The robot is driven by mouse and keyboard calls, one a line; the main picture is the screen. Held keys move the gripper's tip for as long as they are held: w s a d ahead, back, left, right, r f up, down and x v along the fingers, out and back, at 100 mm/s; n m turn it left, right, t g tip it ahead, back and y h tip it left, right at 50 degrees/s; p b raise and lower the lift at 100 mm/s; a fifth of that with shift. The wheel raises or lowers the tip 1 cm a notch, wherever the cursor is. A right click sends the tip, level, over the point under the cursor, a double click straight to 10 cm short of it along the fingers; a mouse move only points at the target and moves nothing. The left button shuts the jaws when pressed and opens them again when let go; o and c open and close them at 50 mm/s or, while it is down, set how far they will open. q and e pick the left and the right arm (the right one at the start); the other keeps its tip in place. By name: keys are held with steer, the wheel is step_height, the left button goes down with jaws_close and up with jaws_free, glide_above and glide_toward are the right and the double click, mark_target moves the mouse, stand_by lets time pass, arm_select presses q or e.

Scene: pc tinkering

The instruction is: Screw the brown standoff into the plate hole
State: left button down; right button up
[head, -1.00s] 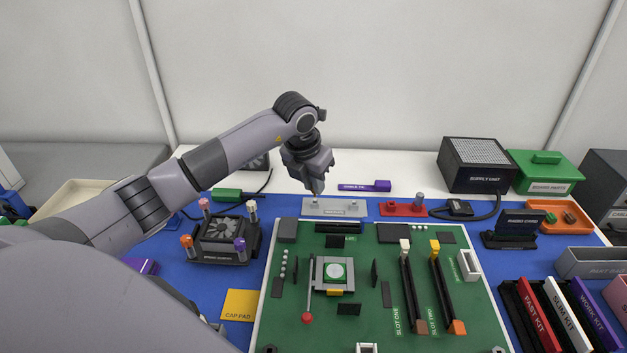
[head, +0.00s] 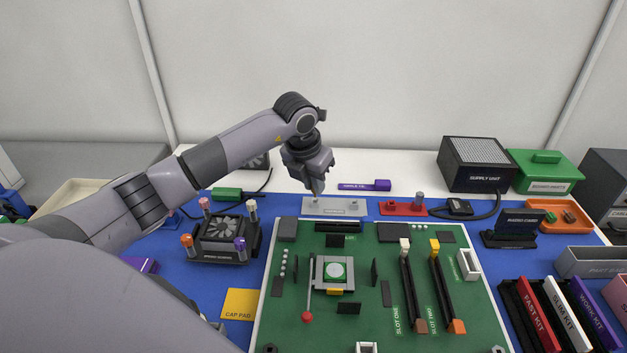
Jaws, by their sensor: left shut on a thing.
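My left gripper (head: 317,189) points down at the left end of a light grey plate (head: 345,208) at the back of the blue mat. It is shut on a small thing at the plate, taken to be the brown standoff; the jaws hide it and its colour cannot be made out. Whether it sits in the hole cannot be told. My right gripper is not in view.
A red plate (head: 395,208) with a grey post stands right of the grey plate. The green board (head: 380,325) lies in front. An orange tray (head: 545,206) with small brown pieces is at the right.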

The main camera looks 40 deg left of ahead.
arm_select(q)
steer(key=shift+f+b, duration=0.7)
steer(key=shift+f, duration=0.5)
